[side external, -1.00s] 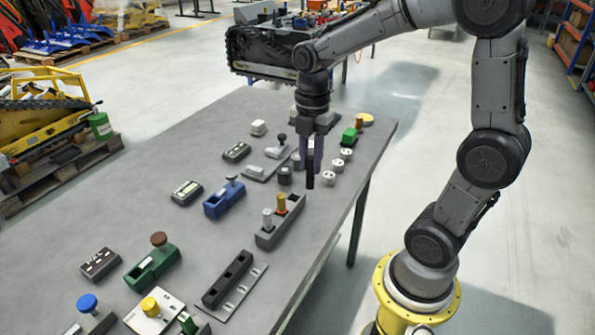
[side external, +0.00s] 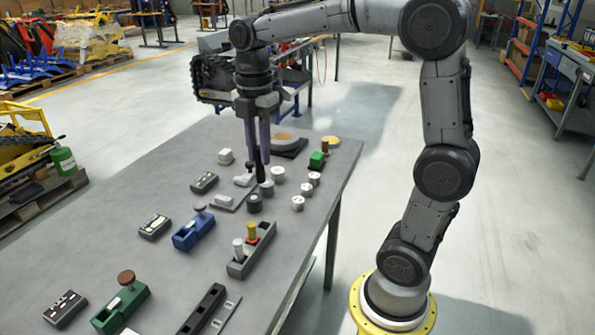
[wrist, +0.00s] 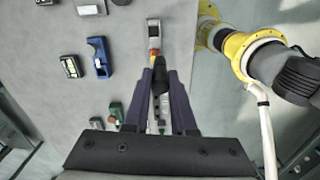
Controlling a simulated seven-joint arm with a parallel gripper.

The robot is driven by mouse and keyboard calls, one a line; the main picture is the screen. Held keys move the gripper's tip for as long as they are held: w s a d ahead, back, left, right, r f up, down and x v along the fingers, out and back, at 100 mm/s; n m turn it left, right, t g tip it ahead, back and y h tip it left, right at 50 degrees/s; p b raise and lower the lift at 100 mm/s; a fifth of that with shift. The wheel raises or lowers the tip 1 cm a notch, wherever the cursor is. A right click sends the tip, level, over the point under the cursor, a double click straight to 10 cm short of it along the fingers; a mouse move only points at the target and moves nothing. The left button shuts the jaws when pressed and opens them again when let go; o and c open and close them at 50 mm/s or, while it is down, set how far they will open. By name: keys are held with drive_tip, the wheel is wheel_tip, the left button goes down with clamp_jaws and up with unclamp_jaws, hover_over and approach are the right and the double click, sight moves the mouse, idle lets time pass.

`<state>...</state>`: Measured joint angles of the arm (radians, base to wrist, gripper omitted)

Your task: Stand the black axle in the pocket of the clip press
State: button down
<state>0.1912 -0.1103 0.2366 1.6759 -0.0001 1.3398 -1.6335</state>
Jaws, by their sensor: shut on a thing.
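The black axle (side external: 261,168) hangs upright below my gripper (side external: 259,148), which is shut on it. The wrist view shows its dark round end (wrist: 160,63) between my two purple-grey fingers. In the side view it overlaps the area of a light grey press with a black knob (side external: 247,167); its height above the table is unclear. Other lever devices are a blue one (side external: 192,233) and a green one with a brown knob (side external: 120,308).
Grey and white round parts (side external: 298,203) stand close to the axle. A grey block (side external: 240,265) holds a silver and a yellow peg. A green block (side external: 317,160) and a dark plate (side external: 290,150) are at the far end.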

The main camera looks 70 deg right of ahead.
drive_tip(key=w+a+f, duration=0.1)
drive_tip(key=w+a, duration=0.1)
drive_tip(key=w, duration=0.4)
drive_tip(key=w+a+f, duration=0.1)
drive_tip(key=w+f, duration=0.1)
drive_tip(key=w, duration=0.5)
drive_tip(key=w+a+f, duration=0.2)
drive_tip(key=f, duration=0.3)
drive_tip(key=w+a+f+n, duration=0.1)
drive_tip(key=w+a+f, duration=0.2)
drive_tip(key=f, duration=0.2)
drive_tip(key=shift+f, duration=0.3)
drive_tip(key=shift+f, duration=1.6)
idle(1.5)
drive_tip(key=c, duration=0.7)
unclamp_jaws()
drive_tip(key=shift+o, duration=0.5)
